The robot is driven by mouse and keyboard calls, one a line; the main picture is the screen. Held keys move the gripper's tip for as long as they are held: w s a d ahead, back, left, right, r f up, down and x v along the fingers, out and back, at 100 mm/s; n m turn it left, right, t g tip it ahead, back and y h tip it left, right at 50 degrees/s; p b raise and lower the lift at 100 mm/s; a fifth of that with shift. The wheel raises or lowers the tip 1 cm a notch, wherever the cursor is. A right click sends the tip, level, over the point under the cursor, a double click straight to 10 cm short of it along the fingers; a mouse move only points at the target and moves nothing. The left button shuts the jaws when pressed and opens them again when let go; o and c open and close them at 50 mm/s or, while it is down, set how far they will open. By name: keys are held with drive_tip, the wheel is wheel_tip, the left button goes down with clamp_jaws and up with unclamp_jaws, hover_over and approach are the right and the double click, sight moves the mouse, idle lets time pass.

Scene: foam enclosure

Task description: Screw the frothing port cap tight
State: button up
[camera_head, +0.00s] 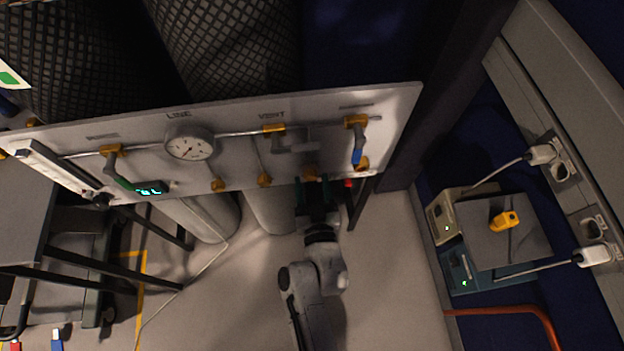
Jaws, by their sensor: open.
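A pale panel (235,148) carries a row of small brass-yellow fittings along its lower edge. One brass fitting (310,173) sits right above my gripper. Others are a left fitting (218,185), a middle fitting (265,180) and a far right fitting (362,163). I cannot tell from labels which is the frothing port cap. My gripper (311,188) is open, its dark fingers pointing up at the panel's lower edge, just below the nearest fitting. I cannot tell whether the fingers touch it. How far the cap is screwed in cannot be seen.
A small red part (348,183) is close right of my gripper. Grey cylinders (205,217) stand below. Instrument boxes (500,232) stand at right. Floor between is clear.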

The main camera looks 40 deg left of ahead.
drive_tip(key=shift+w+a, duration=0.35)
drive_tip(key=shift+a, duration=0.1)
drive_tip(key=shift+c, duration=0.5)
drive_tip(key=c, duration=1)
drive_tip(key=shift+o, duration=0.2)
drive_tip(key=shift+m, duration=0.3)
drive_tip(key=shift+m+b, duration=0.5)
drive_tip(key=shift+m, duration=2.2)
